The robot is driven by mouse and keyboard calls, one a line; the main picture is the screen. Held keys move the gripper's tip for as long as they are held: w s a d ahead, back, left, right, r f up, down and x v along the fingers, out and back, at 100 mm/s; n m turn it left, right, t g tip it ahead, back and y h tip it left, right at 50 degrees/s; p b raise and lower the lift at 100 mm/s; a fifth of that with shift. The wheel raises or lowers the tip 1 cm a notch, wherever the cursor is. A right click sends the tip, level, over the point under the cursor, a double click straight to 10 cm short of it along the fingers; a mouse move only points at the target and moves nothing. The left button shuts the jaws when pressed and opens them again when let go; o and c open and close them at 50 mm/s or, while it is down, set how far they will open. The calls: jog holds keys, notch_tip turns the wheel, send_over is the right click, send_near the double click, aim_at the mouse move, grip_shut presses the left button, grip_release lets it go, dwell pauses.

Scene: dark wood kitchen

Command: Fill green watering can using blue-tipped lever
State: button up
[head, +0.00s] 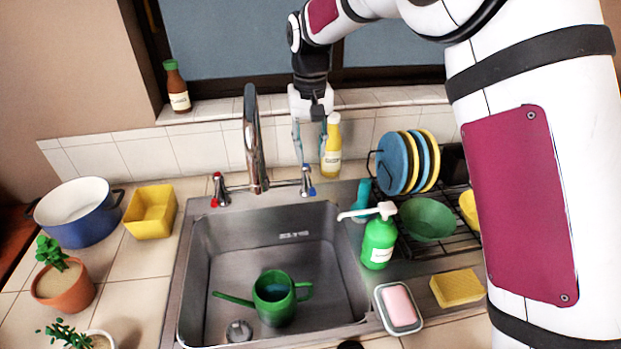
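The green watering can (275,297) stands in the sink basin (228,262), its spout pointing left and its handle right. The chrome faucet (252,140) rises behind the basin, and no water stream shows from it. The blue-tipped lever (307,182) is at the right of the faucet base; the red-tipped lever (218,190) is at the left. My gripper (311,155) points down just above the blue-tipped lever in the picture. Its two thin fingers are apart with nothing seen between them. I cannot tell whether a fingertip touches the lever.
A yellow bottle (332,147) stands close behind my gripper on the right. A green soap dispenser (378,242), pink soap in a dish (413,318) and a dish rack with plates (391,162) are right of the sink. A blue pot (95,226) and yellow container (150,221) stand left.

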aim_at(311, 182)
notch_tip(311, 182, down, 9)
jog(key=shift+f+b, duration=0.2)
jog(key=shift+b, duration=0.45)
grip_shut()
